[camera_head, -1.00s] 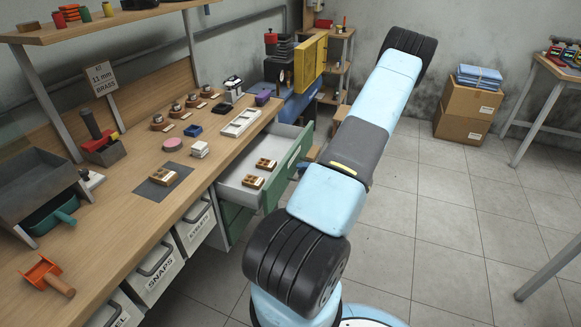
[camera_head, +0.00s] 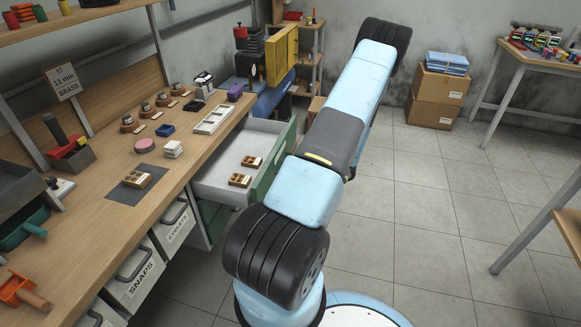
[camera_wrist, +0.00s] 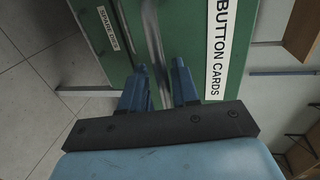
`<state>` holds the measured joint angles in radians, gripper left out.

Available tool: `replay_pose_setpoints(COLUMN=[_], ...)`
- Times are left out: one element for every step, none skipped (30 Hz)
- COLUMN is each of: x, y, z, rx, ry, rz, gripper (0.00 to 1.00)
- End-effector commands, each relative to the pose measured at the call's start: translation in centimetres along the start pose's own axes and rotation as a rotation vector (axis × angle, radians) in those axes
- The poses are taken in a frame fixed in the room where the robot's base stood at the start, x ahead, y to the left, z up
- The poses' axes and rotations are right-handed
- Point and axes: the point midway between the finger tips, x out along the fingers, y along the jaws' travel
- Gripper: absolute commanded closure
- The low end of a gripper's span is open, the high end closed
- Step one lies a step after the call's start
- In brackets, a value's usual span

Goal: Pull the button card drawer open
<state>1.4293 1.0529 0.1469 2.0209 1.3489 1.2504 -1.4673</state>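The button card drawer (camera_head: 222,181) stands well open from the bench in the head view, with a green front and a pale inside. Two small brown compartmented pieces (camera_head: 240,180) (camera_head: 252,161) lie in it. The wrist view shows its green front (camera_wrist: 188,28), labelled BUTTON CARDS, with a metal handle bar (camera_wrist: 155,40). My gripper (camera_wrist: 160,70) has its two blue fingers apart, one on each side of the bar, with a gap showing on the right side. In the head view my arm hides the gripper and handle.
The wooden bench (camera_head: 100,240) carries a white tray (camera_head: 213,119), a dark mat (camera_head: 127,193) and small parts. Cardboard boxes (camera_head: 437,98) stand at the back wall. The tiled floor (camera_head: 400,220) right of my arm is clear.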

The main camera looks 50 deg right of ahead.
Motion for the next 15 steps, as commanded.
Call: replay_pose_setpoints(x=[0.0,0.0,0.0,0.0,-0.1,-0.3,-0.5,-0.7,-1.1,-1.5,-2.0,-2.6,-3.2,-3.7,-4.5], y=[-0.1,-0.1,-0.1,-0.1,-0.1,-0.1,-0.1,-0.1,-0.1,-0.1,-0.1,-0.1,-0.1,-0.1,-0.1], z=[-0.1,-0.1,-0.1,-0.1,-0.1,-0.2,-0.2,-0.2,-0.2,-0.2,-0.2,-0.2,-0.2,-0.2,-0.2], rx=[-0.001,-0.002,-0.002,-0.002,-0.003,-0.003,-0.003,-0.003,-0.004,-0.004,-0.004,-0.004,-0.004,-0.004,-0.003], ry=[0.000,0.001,0.001,0.001,0.002,0.002,0.003,0.003,0.004,0.005,0.005,0.005,0.005,0.005,0.005], rz=[-0.001,-0.001,-0.001,-0.002,-0.002,-0.002,-0.002,-0.002,-0.002,-0.002,-0.002,-0.002,-0.001,-0.001,-0.002], gripper=[0.70,0.70,0.70,0.70,0.70,0.70,0.70,0.70,0.70,0.70,0.70,0.70,0.70,0.70,0.70])
